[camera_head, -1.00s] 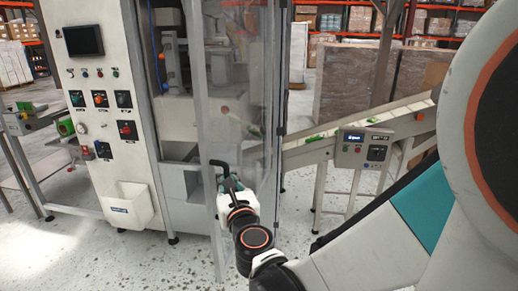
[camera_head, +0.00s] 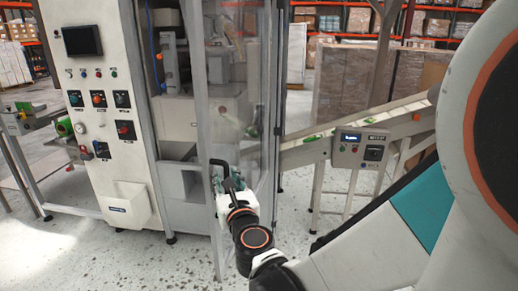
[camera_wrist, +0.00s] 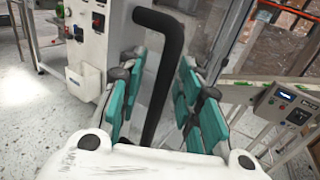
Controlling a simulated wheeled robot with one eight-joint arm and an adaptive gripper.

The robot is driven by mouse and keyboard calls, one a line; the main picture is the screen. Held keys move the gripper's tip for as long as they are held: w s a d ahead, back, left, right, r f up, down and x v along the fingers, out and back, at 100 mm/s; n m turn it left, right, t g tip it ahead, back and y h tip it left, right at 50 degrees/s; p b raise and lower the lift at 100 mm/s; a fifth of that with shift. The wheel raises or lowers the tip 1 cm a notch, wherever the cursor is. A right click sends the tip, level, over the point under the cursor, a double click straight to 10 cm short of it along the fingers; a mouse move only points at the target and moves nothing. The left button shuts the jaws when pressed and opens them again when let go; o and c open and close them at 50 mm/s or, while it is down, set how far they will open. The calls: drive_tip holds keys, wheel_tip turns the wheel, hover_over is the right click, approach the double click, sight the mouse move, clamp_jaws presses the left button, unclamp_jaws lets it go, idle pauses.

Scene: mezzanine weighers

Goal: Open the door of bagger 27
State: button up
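Bagger 27's clear door (camera_head: 235,110) has a grey metal frame and stands ajar, its left edge swung out from the cabinet towards me. A black bar handle (camera_head: 222,166) sits low on its left edge. In the wrist view the handle (camera_wrist: 164,75) rises between the teal-padded fingers of my gripper (camera_wrist: 160,90). The fingers are apart, one on each side of the bar, with visible gaps to it. In the head view my gripper (camera_head: 230,187) is at the handle, and its fingers are partly hidden there.
The white control cabinet (camera_head: 100,110) with screen and buttons stands left of the door. An inclined conveyor (camera_head: 310,150) with a control box (camera_head: 360,149) is at the right. Speckled floor (camera_head: 130,265) is clear in front. Wrapped pallets (camera_head: 345,85) stand behind.

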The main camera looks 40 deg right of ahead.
drive_tip(key=v, duration=0.7)
drive_tip(key=shift+s, duration=0.3)
drive_tip(key=s+d+f+m+g, duration=0.1)
drive_tip(key=s+f+m+g, duration=0.15)
drive_tip(key=m, duration=0.75)
drive_tip(key=s+d+f+m+g, duration=0.15)
drive_tip(key=m+g, duration=0.25)
drive_tip(key=m, duration=0.7)
drive_tip(key=s+a+f+m+g+y, duration=0.2)
drive_tip(key=s+a+m+y, duration=0.3)
drive_tip(key=a+m, duration=0.6)
drive_tip(key=shift+s+f+g+y, duration=0.35)
drive_tip(key=shift+s+g, duration=0.2)
drive_tip(key=shift+g, duration=0.3)
drive_tip(key=shift+o, duration=0.2)
